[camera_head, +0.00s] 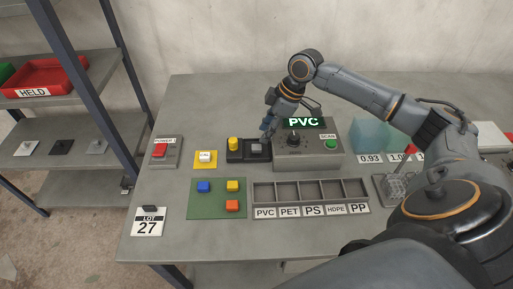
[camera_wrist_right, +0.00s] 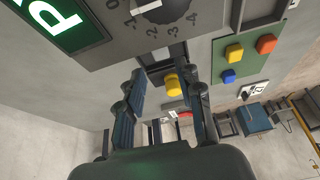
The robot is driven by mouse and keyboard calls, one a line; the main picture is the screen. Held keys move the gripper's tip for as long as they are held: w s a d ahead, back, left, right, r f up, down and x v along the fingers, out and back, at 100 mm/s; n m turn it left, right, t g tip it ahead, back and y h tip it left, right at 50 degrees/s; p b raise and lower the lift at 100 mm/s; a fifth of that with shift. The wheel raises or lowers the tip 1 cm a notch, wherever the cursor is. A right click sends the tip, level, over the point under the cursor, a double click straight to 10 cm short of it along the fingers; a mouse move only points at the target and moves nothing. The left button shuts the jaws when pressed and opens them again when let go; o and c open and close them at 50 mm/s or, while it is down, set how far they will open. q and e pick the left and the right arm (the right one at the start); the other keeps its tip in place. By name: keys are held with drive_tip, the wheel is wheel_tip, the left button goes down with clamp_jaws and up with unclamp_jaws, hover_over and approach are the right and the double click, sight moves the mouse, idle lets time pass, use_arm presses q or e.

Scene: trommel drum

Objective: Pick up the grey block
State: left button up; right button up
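The grey block (camera_head: 256,148) sits on a small dark tray (camera_head: 236,156) beside the scanner box, with a yellow knob (camera_head: 233,143) at the tray's left. My right gripper (camera_head: 267,130) is above and just behind the block, pointing down. In the right wrist view its two fingers (camera_wrist_right: 168,88) are spread apart with nothing held. The yellow knob (camera_wrist_right: 173,85) shows between them, and a grey patch above it (camera_wrist_right: 177,50) looks like the block, partly hidden by shadow. My left gripper is not in view.
The scanner box (camera_head: 308,155) with its lit PVC sign stands close on the right. A green mat (camera_head: 217,208) with coloured blocks and a row of labelled bins (camera_head: 310,198) lie in front.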

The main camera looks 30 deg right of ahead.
sight(257, 146)
drive_tip(key=shift+p+x, duration=0.4)
drive_tip(key=shift+x, duration=2.8)
drive_tip(key=shift+s+d, duration=0.1)
drive_tip(key=shift+s, duration=0.05)
drive_tip(key=shift+c, duration=0.4)
drive_tip(key=c, duration=0.6)
